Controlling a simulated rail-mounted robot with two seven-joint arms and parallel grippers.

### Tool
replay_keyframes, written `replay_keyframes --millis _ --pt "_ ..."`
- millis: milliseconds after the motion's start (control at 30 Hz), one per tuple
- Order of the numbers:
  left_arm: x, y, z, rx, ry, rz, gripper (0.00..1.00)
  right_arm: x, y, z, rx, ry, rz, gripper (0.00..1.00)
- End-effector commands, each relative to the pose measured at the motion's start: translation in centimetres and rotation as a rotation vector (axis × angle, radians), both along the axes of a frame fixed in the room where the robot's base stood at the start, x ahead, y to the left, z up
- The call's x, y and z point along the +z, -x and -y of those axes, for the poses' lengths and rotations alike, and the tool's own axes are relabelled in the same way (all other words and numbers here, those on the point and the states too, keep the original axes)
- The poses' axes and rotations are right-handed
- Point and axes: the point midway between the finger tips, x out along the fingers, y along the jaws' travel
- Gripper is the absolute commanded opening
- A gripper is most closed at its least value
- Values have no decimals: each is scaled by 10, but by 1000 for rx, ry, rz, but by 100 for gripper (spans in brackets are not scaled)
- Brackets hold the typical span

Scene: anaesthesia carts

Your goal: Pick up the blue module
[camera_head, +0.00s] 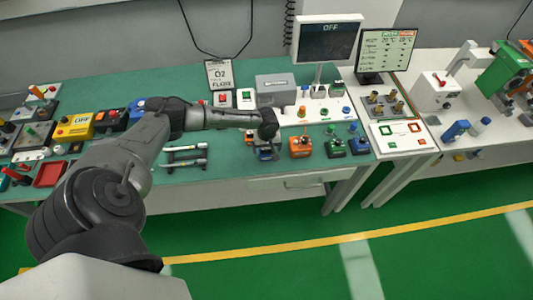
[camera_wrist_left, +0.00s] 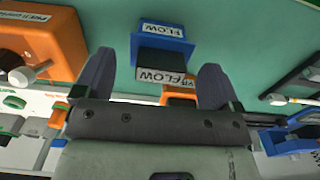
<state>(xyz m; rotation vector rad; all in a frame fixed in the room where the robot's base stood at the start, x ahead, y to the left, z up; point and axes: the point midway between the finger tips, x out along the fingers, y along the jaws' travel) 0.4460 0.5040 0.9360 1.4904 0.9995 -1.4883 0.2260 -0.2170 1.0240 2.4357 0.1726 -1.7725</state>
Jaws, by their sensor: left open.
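A blue module (camera_wrist_left: 143,43) with a white FLOW label on its flat base and a grey block with another FLOW label sits on the green bench. In the head view, this module (camera_head: 265,155) is partly hidden under my left gripper (camera_head: 264,144). In the left wrist view, my left gripper (camera_wrist_left: 155,76) is open, with one finger to each side of the grey block. I cannot tell whether the fingers touch it. My right gripper is not in view.
An orange module (camera_head: 300,147) stands just right of the blue one, then green-based modules (camera_head: 335,147) with blue tops. A two-bar handle rack (camera_head: 186,157) lies to the left. A grey box (camera_head: 275,90) and monitor (camera_head: 326,41) stand behind. The bench's front edge is close.

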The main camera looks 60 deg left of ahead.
Motion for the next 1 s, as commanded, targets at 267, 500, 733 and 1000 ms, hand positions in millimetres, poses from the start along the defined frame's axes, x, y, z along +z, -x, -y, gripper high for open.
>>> replay_keyframes --millis 267,500,733,1000 --pt "-36 -1 -3 0 1 -2 89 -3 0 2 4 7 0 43" --pt "-45 0 -4 -1 1 -1 89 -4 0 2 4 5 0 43" --pt "-45 0 -4 -1 1 -1 83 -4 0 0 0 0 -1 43" --pt "-45 0 -4 -1 0 -1 57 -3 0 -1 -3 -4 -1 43"
